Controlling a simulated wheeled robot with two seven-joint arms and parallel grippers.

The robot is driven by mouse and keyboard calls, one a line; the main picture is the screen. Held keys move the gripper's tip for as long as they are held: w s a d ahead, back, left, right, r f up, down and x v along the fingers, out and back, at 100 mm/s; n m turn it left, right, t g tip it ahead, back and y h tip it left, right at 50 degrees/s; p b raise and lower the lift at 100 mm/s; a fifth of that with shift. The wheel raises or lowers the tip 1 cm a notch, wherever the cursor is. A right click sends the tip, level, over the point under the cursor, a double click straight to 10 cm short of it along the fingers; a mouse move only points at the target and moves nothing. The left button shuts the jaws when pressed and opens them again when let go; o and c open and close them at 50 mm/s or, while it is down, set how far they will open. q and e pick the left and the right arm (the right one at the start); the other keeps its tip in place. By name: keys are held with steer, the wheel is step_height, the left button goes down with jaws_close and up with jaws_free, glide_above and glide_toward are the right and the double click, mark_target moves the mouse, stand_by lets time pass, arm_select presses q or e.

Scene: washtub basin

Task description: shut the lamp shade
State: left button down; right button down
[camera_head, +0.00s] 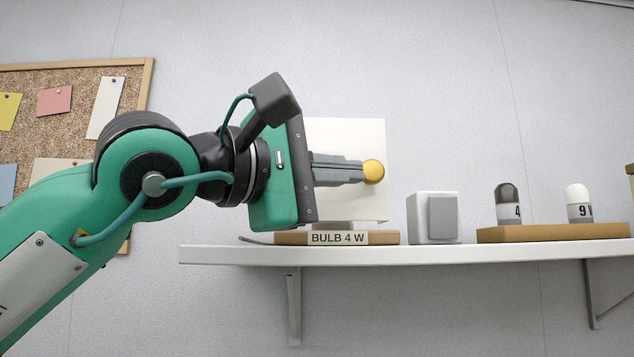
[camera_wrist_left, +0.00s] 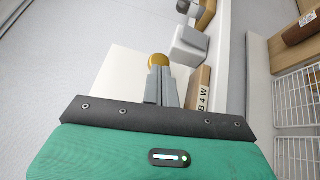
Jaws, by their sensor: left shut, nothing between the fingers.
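The lamp shade (camera_head: 355,132) shows as a white square panel standing above a wooden base labelled "BULB 4 W" (camera_head: 292,238). A round yellow knob (camera_head: 373,172) sits in front of the panel. My left gripper (camera_head: 361,173) is shut and empty, its fingertips right at the left side of the knob; I cannot tell whether they touch it. In the left wrist view the knob (camera_wrist_left: 158,60) is just beyond the closed fingertips, with the white panel (camera_wrist_left: 122,75) behind. My gripper hides the panel's left part. My right gripper is not in view.
On the white shelf (camera_head: 400,253), a white box with a grey square (camera_head: 418,218) stands right of the base. Further right, a wooden block holds a dark-topped bulb (camera_head: 508,198) and a white-topped one (camera_head: 579,200). A corkboard (camera_head: 60,115) hangs at left.

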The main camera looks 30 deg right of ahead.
arm_select(q)
steer(key=shift+s+d, duration=0.1)
steer(key=shift+d, duration=0.2)
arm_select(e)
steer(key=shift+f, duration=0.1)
arm_select(q)
steer(key=shift+a, duration=0.1)
